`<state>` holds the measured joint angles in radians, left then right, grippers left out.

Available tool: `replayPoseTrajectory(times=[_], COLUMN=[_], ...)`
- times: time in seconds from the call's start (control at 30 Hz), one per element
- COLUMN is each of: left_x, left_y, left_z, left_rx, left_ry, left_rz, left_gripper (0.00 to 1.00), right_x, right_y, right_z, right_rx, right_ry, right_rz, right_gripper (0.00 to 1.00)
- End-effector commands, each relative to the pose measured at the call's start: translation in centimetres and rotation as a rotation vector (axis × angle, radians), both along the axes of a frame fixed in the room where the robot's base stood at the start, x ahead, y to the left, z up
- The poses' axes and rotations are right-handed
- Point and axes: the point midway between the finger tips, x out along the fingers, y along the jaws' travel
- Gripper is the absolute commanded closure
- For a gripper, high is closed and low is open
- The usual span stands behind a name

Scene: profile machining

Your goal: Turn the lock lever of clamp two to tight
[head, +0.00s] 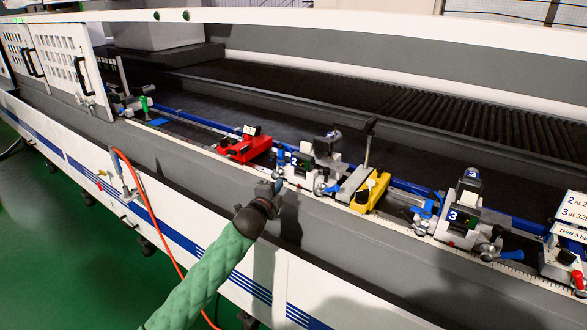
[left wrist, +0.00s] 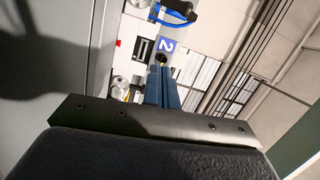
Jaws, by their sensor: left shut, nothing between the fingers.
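Clamp two (head: 303,163), a grey and white block with a blue 2 label, stands on the machine's rail in the head view. A blue handle (head: 332,188) sticks out at its lower right, and another blue part (head: 281,158) stands at its left. In the left wrist view, the 2 label (left wrist: 167,45) lies just beyond my fingertips and a blue lever (left wrist: 176,9) shows at the top edge. My left gripper (head: 278,186) is shut and empty, just in front of the clamp. It also shows in the left wrist view (left wrist: 162,72). I cannot tell whether it touches the clamp. My right gripper is out of view.
A red block (head: 248,147) is left of clamp two, and a yellow block (head: 370,192) with a post is right of it. Clamp three (head: 462,215) stands farther right. An orange hose (head: 150,205) hangs down the white machine front. The dark bed behind is clear.

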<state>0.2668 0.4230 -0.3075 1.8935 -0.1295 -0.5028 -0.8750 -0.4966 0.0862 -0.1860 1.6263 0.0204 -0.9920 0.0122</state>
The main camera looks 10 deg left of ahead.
Motion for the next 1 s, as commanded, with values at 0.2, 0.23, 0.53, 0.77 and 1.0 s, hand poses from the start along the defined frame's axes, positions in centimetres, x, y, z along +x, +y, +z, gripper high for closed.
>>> replayPoseTrajectory(times=[0.2,0.23,0.53,0.77,1.0], left_x=[-1.4,-1.2,2.5,6.0,8.7], left_y=[1.9,1.9,1.5,1.1,1.5], left_z=[0.2,0.2,0.5,0.5,0.3], left_rx=[0.098,0.101,0.098,0.097,0.100], left_ry=[-0.006,-0.006,-0.007,-0.005,-0.005], left_rz=[0.044,0.045,0.044,0.044,0.043], left_gripper=[1.00,1.00,1.00,1.00,1.00], right_x=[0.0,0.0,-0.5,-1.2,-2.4], right_y=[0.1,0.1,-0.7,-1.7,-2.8], right_z=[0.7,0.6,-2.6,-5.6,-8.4], right_rx=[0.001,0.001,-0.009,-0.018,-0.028], right_ry=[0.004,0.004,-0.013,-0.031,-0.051], right_rz=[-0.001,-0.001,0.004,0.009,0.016], right_gripper=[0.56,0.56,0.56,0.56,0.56])
